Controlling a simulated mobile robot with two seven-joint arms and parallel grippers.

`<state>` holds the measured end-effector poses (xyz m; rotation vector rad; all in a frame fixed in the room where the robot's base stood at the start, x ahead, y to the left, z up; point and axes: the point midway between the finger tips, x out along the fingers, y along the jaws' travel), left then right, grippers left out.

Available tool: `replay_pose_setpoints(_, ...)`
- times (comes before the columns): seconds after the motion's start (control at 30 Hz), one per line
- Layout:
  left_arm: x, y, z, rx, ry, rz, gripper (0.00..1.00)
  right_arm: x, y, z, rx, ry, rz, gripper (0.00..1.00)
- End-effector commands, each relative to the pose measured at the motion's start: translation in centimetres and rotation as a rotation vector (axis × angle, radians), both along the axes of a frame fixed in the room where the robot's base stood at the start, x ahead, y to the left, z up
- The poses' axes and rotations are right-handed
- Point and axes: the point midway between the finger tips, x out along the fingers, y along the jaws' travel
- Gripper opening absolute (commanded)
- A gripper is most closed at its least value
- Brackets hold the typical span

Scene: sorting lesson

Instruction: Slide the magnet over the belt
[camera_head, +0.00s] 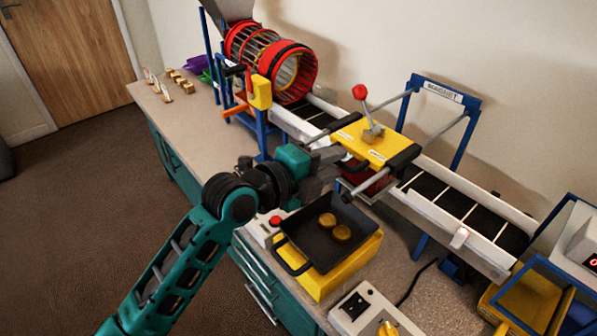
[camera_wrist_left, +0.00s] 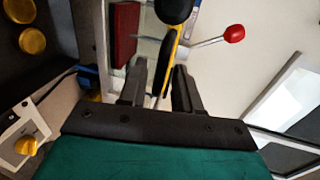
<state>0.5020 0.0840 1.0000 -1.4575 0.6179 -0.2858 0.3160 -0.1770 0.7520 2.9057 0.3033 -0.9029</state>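The magnet is a yellow plate (camera_head: 352,142) with black sleeves on two grey rails and a lever with a red knob (camera_head: 360,92). My left gripper (camera_head: 335,156) is at the magnet's near left side, close to a black sleeve. In the left wrist view its two fingers (camera_wrist_left: 160,78) stand apart, with the magnet's yellow edge (camera_wrist_left: 173,46) and a black sleeve (camera_wrist_left: 174,8) just beyond. I cannot tell whether they touch. My right gripper is not in view.
A black pan (camera_head: 318,248) with two round yellow pieces stands on a yellow block below the arm. A red and black drum (camera_head: 290,72) is at the belt's upper end. A dark red bin (camera_head: 368,180) is under the magnet. A yellow bin (camera_head: 535,300) is at lower right.

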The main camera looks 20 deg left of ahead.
Motion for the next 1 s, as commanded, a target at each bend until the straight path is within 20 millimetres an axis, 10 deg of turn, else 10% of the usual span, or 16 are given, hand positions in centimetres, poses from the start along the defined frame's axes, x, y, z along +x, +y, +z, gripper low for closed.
replay_pose_setpoints(0.5, -7.8, 5.2, 1.9, 0.004, 0.001, -0.001, 0.33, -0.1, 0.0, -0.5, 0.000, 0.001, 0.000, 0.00)
replay_pose_setpoints(1.0, -8.9, 5.9, 2.4, 0.000, 0.000, -0.001, 0.31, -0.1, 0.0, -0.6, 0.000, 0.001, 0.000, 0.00)
